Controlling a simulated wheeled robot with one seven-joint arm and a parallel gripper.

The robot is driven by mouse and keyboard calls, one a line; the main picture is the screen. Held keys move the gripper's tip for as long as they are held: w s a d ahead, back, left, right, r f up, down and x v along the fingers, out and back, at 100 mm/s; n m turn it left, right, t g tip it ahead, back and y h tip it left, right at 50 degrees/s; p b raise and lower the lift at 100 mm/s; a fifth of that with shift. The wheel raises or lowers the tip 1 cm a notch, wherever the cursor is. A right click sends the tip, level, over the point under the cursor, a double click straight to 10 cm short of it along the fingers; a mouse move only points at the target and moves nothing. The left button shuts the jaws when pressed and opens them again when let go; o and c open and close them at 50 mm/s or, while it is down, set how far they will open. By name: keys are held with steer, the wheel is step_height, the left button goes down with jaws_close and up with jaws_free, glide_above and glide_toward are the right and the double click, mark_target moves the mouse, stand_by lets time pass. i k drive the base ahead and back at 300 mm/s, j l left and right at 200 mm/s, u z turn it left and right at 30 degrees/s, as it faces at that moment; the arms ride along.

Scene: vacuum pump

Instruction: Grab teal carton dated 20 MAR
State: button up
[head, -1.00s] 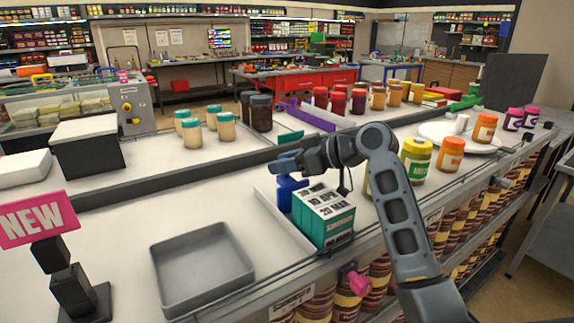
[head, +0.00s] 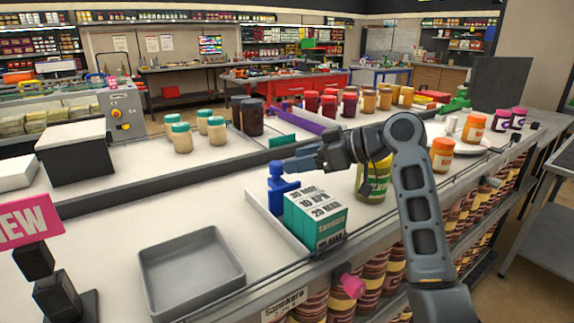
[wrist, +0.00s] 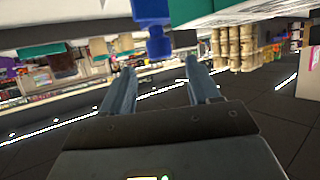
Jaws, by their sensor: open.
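Teal-and-white cartons stand in a short row on the counter. The front one, marked 20 MAR (head: 318,236), is nearest the counter's front edge, with cartons reading 10 APR (head: 317,199) and another date behind it. A blue upright piece (head: 277,185) stands at the row's back left and also shows in the wrist view (wrist: 150,14). My gripper (head: 292,165) is open and empty, above and behind the row, near the top of the blue piece. In the wrist view my gripper (wrist: 160,75) has its fingers apart, with a teal surface (wrist: 195,8) at the top edge.
An empty grey tray (head: 192,268) lies left of the cartons. A pink NEW sign (head: 28,222) stands at the far left. A green-yellow jar (head: 372,183) stands right of the cartons, partly behind my arm.

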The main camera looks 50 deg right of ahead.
mark_target(325, 224)
steer(key=k+l, duration=0.25)
steer(key=k, duration=0.25)
steer(key=k+l, duration=0.2)
steer(key=k, duration=0.25)
